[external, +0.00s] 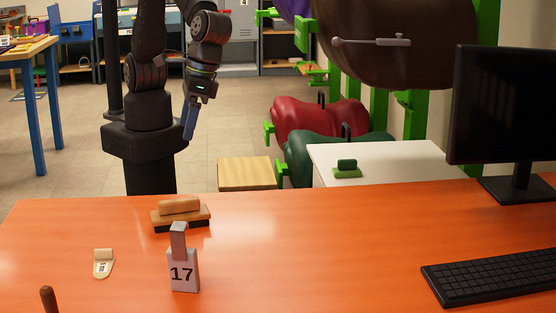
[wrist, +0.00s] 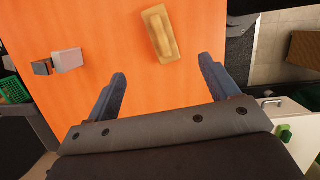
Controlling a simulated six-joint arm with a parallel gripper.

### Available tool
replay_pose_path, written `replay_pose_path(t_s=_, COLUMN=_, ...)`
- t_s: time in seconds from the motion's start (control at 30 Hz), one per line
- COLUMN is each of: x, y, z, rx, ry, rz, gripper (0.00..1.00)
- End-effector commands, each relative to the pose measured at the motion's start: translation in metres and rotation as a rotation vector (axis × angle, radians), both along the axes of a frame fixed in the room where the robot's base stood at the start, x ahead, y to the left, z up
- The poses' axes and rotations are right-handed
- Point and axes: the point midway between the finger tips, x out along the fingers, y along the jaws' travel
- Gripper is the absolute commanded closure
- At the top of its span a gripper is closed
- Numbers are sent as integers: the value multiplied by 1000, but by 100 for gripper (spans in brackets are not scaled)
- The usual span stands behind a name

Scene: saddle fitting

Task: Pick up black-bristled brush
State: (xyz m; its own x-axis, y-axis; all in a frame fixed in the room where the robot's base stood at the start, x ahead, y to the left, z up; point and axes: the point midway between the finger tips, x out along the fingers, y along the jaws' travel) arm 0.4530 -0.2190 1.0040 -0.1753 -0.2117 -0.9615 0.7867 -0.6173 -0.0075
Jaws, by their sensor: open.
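The black-bristled brush (external: 180,213) lies on the orange table near its far edge. It has a tan wooden body with a raised grip, and dark bristles show along its underside. In the wrist view the brush (wrist: 161,34) is seen from above, beyond the fingertips and roughly centred between them. My gripper (external: 189,122) hangs beyond the table's far edge in the external view. In the wrist view my gripper (wrist: 163,68) is open, its two blue fingers wide apart with nothing between them.
A grey stand marked 17 (external: 183,275) stands close in front of the brush. A small tag (external: 103,263) lies to the left. A monitor (external: 508,110) and keyboard (external: 490,270) are at the right. A green brush (external: 347,169) sits on a white cabinet (external: 400,158). The table's middle is clear.

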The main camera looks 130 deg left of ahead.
Motion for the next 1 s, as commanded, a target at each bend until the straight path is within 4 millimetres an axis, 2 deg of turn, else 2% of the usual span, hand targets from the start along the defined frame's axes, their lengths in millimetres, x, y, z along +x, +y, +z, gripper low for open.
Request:
replay_pose_path(t_s=0.03, x=4, y=8, z=-19, rx=-28, ry=28, rz=35, gripper=20)
replay_pose_path(t_s=0.1, x=7, y=14, z=-36, rx=-63, ry=47, rz=69, gripper=20)
replay_pose_path(t_s=0.23, x=9, y=18, z=-53, rx=-96, ry=61, rz=100, gripper=20)
replay_pose_path(t_s=0.37, x=4, y=12, z=-72, rx=-98, ry=65, rz=101, gripper=20)
replay_pose_path(t_s=0.7, x=-11, y=-12, z=-139, rx=-96, ry=65, rz=100, gripper=20)
replay_pose_path(t_s=0.8, x=-14, y=-17, z=-153, rx=-97, ry=64, rz=99, gripper=20)
replay_pose_path(t_s=1.0, x=-16, y=-21, z=-165, rx=-97, ry=62, rz=100, gripper=20)
